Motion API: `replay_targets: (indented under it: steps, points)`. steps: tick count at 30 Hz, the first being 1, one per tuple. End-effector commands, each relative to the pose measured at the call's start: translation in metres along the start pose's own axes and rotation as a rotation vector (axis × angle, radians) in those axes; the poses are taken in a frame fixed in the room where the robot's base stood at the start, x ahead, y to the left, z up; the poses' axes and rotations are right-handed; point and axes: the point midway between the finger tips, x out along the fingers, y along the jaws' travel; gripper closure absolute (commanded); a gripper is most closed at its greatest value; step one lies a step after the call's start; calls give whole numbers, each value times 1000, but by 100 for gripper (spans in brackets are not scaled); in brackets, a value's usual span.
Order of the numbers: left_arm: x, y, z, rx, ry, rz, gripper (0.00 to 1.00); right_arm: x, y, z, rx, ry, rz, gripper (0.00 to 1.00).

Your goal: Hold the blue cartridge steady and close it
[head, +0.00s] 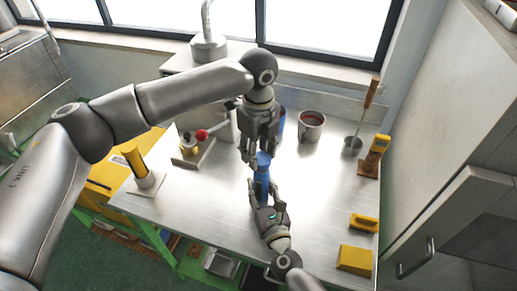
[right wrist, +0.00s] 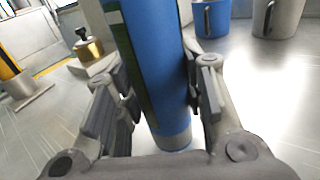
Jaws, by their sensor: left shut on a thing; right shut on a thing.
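The blue cartridge (head: 262,180) stands upright on the steel table (head: 320,185) in the head view. It also fills the middle of the right wrist view (right wrist: 155,65), with a dark and green strip down its side. My right gripper (head: 263,190) is shut around the cartridge's lower body from the front. My left gripper (head: 258,152) points down from above, shut at the cartridge's top end. The left fingers hide much of that top, so I cannot tell how the cap sits.
A grey mug (head: 311,126), a ladle-like tool (head: 353,145) and a yellow device (head: 376,150) stand at the back right. Yellow blocks (head: 355,259) lie front right. A red-knobbed fixture (head: 201,135) and a yellow cylinder on a stand (head: 138,165) are left.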

Motion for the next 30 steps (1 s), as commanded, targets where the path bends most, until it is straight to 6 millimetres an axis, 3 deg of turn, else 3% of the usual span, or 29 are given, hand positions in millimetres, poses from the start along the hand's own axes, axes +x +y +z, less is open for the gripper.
replay_targets:
  steps: [9, 19, 30]
  points:
    - [1, 0, 0, 0, 0, 0, 71, 0, 0, 0, 0, 0, 0, 100]
    - [17, 0, 0, 1, 1, 0, 71, 0, 0, 0, 0, 0, 0, 100]
    - [18, 0, 0, 2, 0, 0, 71, 0, 0, 0, 0, 0, 0, 100]
